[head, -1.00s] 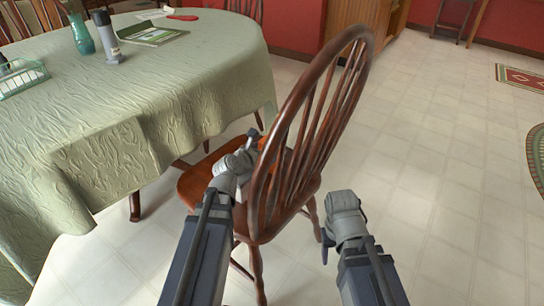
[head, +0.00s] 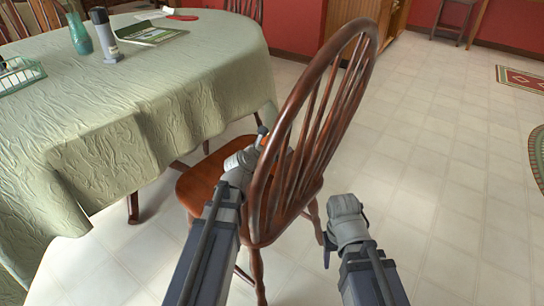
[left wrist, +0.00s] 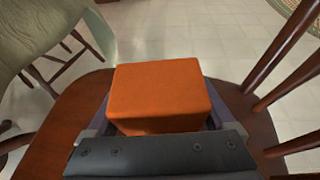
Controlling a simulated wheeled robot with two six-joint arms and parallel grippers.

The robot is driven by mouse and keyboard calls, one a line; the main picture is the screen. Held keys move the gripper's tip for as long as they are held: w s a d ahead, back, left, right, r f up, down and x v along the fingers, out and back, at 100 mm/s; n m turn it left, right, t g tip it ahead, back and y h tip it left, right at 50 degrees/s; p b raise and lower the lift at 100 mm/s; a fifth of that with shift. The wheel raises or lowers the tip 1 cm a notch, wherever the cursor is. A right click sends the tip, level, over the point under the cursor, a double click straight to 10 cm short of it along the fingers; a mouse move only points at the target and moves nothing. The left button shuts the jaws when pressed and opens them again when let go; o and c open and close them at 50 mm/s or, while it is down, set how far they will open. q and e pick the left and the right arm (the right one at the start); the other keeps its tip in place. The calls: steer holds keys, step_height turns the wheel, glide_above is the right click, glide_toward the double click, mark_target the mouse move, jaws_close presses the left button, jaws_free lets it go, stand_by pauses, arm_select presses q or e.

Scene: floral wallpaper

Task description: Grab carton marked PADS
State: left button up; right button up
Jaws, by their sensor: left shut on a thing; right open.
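An orange carton (left wrist: 160,92) shows in the left wrist view, between the fingers of my left gripper (left wrist: 158,118). The gripper is shut on it, above or at the wooden chair seat (left wrist: 62,130); I cannot tell whether the carton touches the seat. No PADS marking shows on its visible faces. My right gripper (head: 326,246) is open and empty, to the right of the chair.
The chair's spindled back (head: 318,130) rises between my two grippers. A table with a green cloth (head: 180,100) stands at left, holding a teal vase (head: 80,35), a grey-and-black bottle (head: 105,38), a book (head: 152,34) and a wire basket (head: 18,76).

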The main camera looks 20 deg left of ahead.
arm_select(q)
steer(key=c, duration=0.4)
step_height(320, 180, up, 10)
steer(key=p, duration=1)
